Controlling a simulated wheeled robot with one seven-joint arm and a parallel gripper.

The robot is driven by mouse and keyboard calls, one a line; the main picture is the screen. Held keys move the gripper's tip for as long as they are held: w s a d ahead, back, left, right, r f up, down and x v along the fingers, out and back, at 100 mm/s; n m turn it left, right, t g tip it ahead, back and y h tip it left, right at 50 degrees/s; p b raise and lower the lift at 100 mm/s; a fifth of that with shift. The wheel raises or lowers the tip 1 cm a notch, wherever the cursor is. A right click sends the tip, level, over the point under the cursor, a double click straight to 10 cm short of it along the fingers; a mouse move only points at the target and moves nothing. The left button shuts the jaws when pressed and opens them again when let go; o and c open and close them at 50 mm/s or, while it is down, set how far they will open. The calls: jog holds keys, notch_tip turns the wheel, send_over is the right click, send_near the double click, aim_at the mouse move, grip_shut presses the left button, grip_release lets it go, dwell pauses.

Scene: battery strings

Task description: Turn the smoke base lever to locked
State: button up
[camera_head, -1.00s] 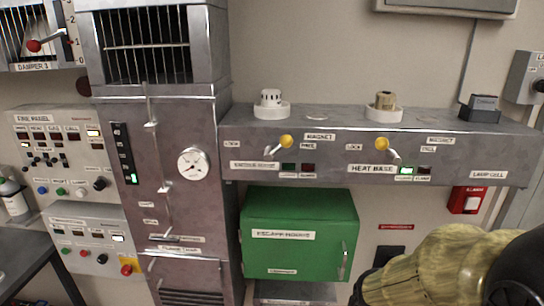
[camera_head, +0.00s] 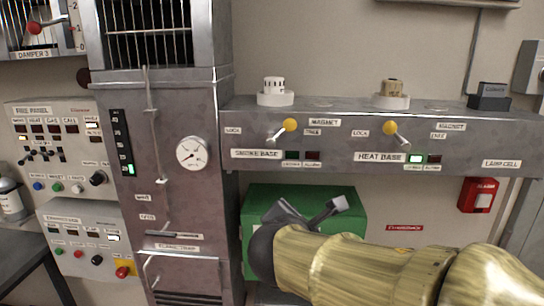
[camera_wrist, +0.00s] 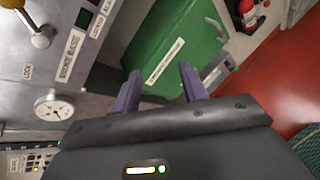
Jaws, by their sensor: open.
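The smoke base lever (camera_head: 290,125) is a yellow ball on a silver stem, on the front of the grey shelf box. Its ball leans up and right, to the FREE label's side, away from the LOCK label. It also shows at the upper left of the wrist view (camera_wrist: 41,40). The SMOKE BASE label (camera_head: 256,154) sits below it, with two dark lamps beside it. My gripper (camera_head: 312,208) is open and empty, below and right of the lever, in front of the green cabinet. Its two fingers (camera_wrist: 160,88) show apart in the wrist view, touching nothing visible.
The heat base lever (camera_head: 390,127) is close on the right, its ball leaning left, with a lit green lamp below. The green cabinet (camera_head: 262,200) is behind my gripper. A tall metal unit with a gauge (camera_head: 192,151) stands left. White detectors (camera_head: 275,92) sit on the shelf.

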aim_at(271, 143)
jog(key=s+a+r+n+t+y+b, duration=0.1)
jog(key=a+r+n+t, duration=0.4)
jog(key=r, duration=0.6)
jog(key=shift+s+a+n+y+b, duration=0.3)
jog(key=shift+a+n+y, duration=0.4)
jog(key=shift+a+n, duration=0.35)
jog(key=shift+w, duration=0.15)
jog(key=w+p, duration=0.1)
jog(key=w, duration=0.4)
jog(key=w+p, duration=0.2)
jog(key=w, duration=0.4)
jog(key=w+p, duration=0.1)
jog(key=w, duration=0.5)
jog(key=shift+w+d+p, duration=0.15)
jog(key=shift+d+p, duration=0.1)
jog(key=shift+p, duration=0.15)
